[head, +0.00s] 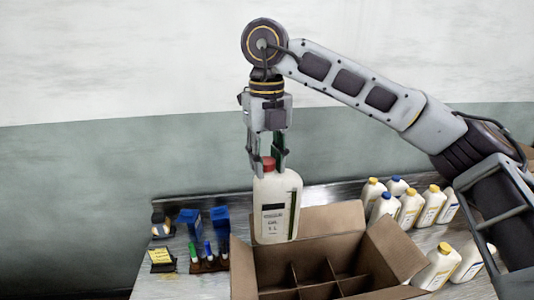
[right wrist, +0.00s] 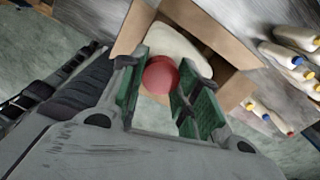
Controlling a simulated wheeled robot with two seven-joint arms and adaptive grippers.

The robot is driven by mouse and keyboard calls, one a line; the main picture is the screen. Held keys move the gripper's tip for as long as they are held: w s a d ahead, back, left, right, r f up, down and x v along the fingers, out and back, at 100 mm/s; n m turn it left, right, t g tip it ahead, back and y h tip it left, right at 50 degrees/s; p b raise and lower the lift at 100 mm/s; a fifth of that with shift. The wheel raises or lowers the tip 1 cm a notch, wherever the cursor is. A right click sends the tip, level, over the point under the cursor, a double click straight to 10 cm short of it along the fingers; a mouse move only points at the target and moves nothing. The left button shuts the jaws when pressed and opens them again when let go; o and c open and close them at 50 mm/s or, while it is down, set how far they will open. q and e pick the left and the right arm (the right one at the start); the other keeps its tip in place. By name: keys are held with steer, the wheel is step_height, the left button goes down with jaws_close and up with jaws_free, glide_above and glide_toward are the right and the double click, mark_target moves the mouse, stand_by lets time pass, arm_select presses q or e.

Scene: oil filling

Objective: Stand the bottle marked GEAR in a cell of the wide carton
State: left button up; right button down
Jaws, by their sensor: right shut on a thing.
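A white bottle (head: 277,205) with a red cap (head: 268,163) hangs upright in the head view. Its label has small dark print, too blurred to read surely. My right gripper (head: 267,152) is shut on it at the cap, from above. In the right wrist view the green-padded fingers (right wrist: 166,82) stand on either side of the red cap (right wrist: 160,75). The wide carton (head: 395,248) is open, with dividers making several cells. The bottle is at the carton's back left, overlapping its rear wall in the picture; I cannot tell how high its base is. My left gripper is out of view.
Several white bottles with yellow or blue caps (head: 410,207) stand right of the carton, and more (head: 437,267) nearer the front. Left are blue boxes (head: 190,222), a rack of markers (head: 207,262) and a yellow note (head: 160,257). A wall closes the back.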

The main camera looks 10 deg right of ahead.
mark_target(266, 180)
steer(key=shift+f, duration=1.95)
steer(key=shift+f+b, duration=0.5)
steer(key=shift+f, duration=0.4)
steer(key=shift+r, duration=0.2)
steer(key=shift+a, duration=0.15)
